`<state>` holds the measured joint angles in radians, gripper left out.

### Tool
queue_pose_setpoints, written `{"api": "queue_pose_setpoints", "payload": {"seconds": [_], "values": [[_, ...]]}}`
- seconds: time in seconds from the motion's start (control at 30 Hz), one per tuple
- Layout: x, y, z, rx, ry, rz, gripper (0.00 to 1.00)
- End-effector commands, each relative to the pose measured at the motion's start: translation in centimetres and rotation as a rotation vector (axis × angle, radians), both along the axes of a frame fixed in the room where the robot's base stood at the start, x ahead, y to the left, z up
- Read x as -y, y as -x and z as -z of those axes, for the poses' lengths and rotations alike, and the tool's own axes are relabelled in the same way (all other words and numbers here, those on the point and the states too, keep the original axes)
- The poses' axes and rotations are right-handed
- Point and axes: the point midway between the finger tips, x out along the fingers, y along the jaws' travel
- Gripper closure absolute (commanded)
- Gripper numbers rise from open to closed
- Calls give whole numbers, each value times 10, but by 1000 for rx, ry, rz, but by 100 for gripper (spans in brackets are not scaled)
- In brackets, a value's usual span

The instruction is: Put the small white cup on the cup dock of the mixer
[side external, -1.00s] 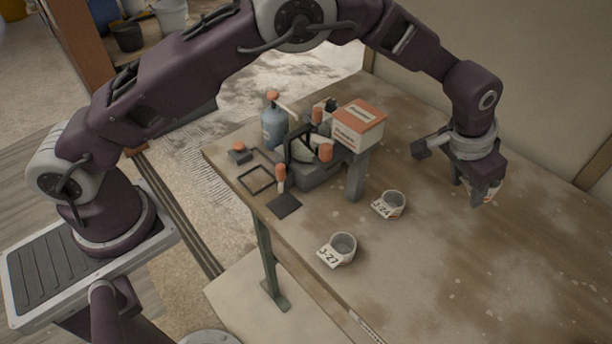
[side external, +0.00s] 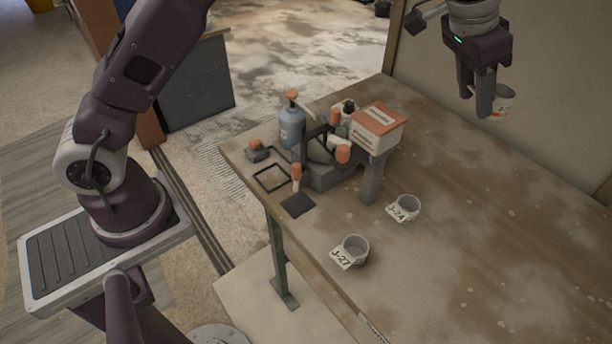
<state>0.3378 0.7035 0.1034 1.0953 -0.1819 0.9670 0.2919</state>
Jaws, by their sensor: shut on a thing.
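My gripper (side external: 478,108) is at the top right, raised well above the table. It is shut on a small white cup (side external: 504,101) with an orange mark, partly hidden behind the fingers. The mixer (side external: 335,172), a dark grey machine with orange knobs, stands at the table's far left. I cannot tell which part is its cup dock. Two more white cups stand upright on the table: one tagged J-27 (side external: 353,249) near the front edge, and one tagged J-24 (side external: 405,208) behind it to the right.
A white and orange box (side external: 378,128) sits high at the mixer's right, above a grey post (side external: 371,180). A blue pump bottle (side external: 292,127) stands behind the mixer. A black square frame (side external: 271,178) and dark pad (side external: 298,205) lie left. The table's right side is clear.

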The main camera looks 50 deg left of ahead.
Motion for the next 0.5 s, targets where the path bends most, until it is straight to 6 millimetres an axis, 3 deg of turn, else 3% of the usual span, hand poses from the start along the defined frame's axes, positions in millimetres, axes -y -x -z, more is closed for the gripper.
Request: {"api": "queue_pose_setpoints", "payload": {"seconds": [0.17,0.27,0.4,0.5], "values": [[-78,2,3,-1,2,90,100],[-135,13,5,-3,5,185,100],[-221,51,4,-1,6,387,100],[-265,85,1,1,5,539,100]]}}
